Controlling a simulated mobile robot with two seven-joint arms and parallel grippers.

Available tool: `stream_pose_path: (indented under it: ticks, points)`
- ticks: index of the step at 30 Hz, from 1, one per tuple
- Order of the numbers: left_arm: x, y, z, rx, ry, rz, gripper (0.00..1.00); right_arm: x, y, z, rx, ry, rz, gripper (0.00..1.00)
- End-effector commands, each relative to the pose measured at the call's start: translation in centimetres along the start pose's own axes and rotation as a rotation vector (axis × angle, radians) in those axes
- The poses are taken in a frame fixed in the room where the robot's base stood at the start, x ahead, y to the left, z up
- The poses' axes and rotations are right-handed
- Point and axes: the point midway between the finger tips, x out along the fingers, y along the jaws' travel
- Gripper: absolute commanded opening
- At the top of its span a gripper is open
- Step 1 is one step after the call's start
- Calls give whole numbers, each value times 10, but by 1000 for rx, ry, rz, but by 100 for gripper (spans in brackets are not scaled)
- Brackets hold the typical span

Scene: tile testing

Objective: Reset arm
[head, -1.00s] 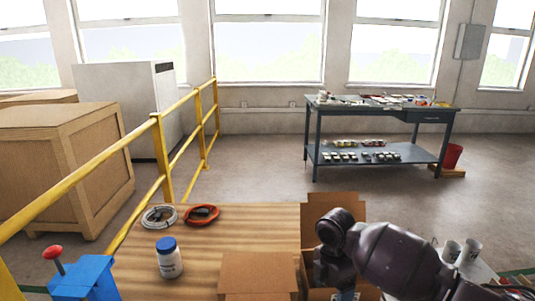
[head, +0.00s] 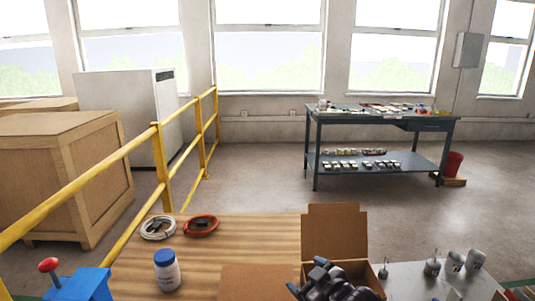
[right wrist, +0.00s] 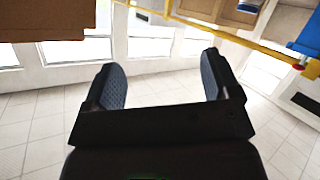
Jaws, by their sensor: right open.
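My right gripper (head: 308,277) shows at the bottom edge of the head view, in front of the open cardboard box (head: 335,232). In the right wrist view the right gripper (right wrist: 162,82) has its two blue-padded fingers wide apart with nothing between them. Beyond the fingers is pale tiled floor. My left gripper is not in view.
The wooden table (head: 225,250) holds a white jar with a blue lid (head: 167,272), a white coil (head: 157,228) and a red-orange coil (head: 201,226). Metal weights and cups (head: 454,262) stand at right. A yellow railing (head: 163,165) runs along the left.

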Motion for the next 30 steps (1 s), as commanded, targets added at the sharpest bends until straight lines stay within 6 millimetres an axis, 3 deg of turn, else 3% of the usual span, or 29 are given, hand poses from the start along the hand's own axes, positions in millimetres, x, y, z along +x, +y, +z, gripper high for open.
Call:
stream_pose_path:
  ticks: [8,17,24,30]
  points:
    - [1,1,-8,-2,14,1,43,-64,-5,61,201,61,158,82]
    - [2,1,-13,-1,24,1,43,-147,-21,146,309,-37,308,82]
    - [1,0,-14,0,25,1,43,-221,-55,223,410,-219,379,82]
    - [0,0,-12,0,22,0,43,-266,-90,264,470,-338,391,82]
